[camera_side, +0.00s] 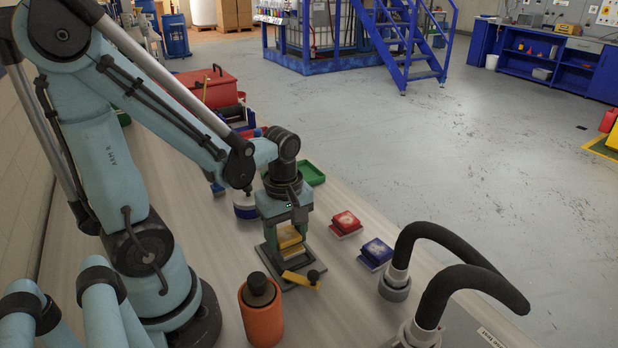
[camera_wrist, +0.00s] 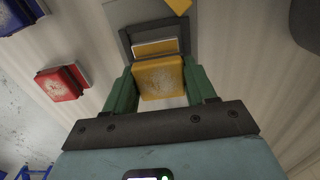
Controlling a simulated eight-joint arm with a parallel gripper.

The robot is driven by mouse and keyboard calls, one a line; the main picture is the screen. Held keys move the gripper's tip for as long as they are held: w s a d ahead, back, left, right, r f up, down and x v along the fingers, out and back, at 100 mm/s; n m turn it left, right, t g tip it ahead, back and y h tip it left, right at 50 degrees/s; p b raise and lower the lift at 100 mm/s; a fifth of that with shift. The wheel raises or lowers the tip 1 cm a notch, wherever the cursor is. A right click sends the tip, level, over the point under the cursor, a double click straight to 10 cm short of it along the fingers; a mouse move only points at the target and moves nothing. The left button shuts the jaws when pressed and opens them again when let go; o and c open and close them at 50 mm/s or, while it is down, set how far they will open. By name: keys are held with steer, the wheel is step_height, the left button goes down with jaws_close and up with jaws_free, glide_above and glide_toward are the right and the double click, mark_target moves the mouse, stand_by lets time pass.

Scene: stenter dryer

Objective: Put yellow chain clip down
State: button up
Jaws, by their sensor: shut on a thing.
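My gripper (camera_side: 290,238) points down and is shut on the yellow chain clip (camera_wrist: 160,78). In the wrist view the clip sits between my two green fingers, its worn yellow face showing. In the side view the clip (camera_side: 289,236) is partly hidden by the fingers. It is just above or at a grey fixture (camera_side: 268,262) on the bench; I cannot tell whether they touch. A yellow piece with a pale edge (camera_wrist: 155,47) shows in the fixture beyond the clip. The fixture has a yellow lever (camera_side: 299,279) with a black knob.
A red clip (camera_side: 345,223) and a blue clip (camera_side: 376,252) lie on the bench to the right. An orange bottle (camera_side: 262,312) stands in front of the fixture. Black hoses (camera_side: 455,280) arch at the right. A green tray (camera_side: 312,174) and red toolbox (camera_side: 209,86) are behind.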

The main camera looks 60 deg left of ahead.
mark_target(286, 234)
steer(key=shift+f, duration=0.4)
steer(key=shift+f, duration=0.2)
steer(key=o, duration=1.2)
steer(key=shift+r, duration=6.55)
steer(key=w+d+m+t, duration=0.1)
steer(key=m+t, duration=0.1)
steer(key=m, duration=0.4)
steer(key=w+d+f+m+t, duration=0.1)
steer(key=w+d+m+t, duration=0.1)
steer(key=m, duration=0.4)
steer(key=w+d+m+t, duration=0.2)
steer(key=m+t, duration=0.1)
steer(key=m, duration=0.3)
steer(key=shift+f, duration=0.15)
